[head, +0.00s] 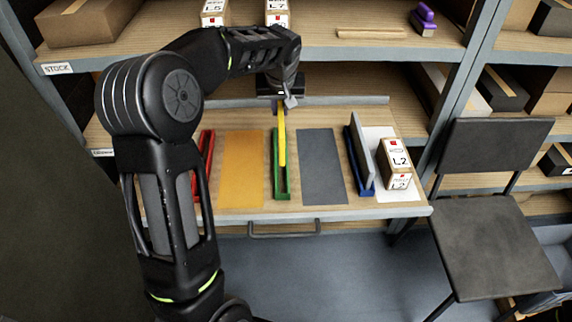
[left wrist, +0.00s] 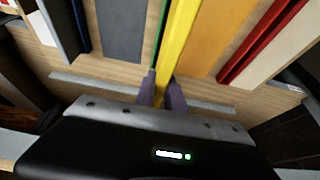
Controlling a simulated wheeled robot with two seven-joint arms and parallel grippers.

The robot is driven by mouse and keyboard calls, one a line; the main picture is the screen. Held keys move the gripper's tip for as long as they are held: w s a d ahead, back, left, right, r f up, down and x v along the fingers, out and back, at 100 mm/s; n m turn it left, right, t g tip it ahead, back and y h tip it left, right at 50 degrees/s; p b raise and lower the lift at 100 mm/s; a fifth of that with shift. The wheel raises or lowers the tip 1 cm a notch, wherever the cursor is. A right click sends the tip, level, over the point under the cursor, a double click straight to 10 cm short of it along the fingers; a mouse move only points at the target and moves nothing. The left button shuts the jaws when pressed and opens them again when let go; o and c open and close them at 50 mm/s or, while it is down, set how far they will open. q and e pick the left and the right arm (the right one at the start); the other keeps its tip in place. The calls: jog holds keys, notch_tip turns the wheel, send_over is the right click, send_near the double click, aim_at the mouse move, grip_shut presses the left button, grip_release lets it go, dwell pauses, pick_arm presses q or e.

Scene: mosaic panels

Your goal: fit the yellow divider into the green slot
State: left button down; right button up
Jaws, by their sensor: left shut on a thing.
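The yellow divider (head: 282,138) is a long thin upright panel, seen nearly edge-on over the green slot (head: 276,178). The green slot is a narrow channel on the shelf board, between the orange and dark grey panels. My left gripper (head: 285,100) is shut on the far end of the divider. In the left wrist view the divider (left wrist: 176,50) runs between the two purple-grey fingers (left wrist: 162,90), with a green strip (left wrist: 158,35) beside it. I cannot tell whether the divider's lower edge is inside the slot. My right gripper is not in view.
A red slot (head: 206,165) is at left and a blue slot (head: 358,160) with a grey divider (head: 363,148) at right.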

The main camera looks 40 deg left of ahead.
pick_arm(q)
jog(key=shift+d, duration=0.1)
jog(key=shift+f, duration=3.1)
notch_tip(320, 180, down, 4)
jog(key=shift+r+p, duration=0.15)
jog(key=shift+p, duration=0.25)
jog(key=shift+f+b, duration=0.65)
jog(key=shift+b, duration=0.15)
jog(key=c, duration=1.4)
grip_release()
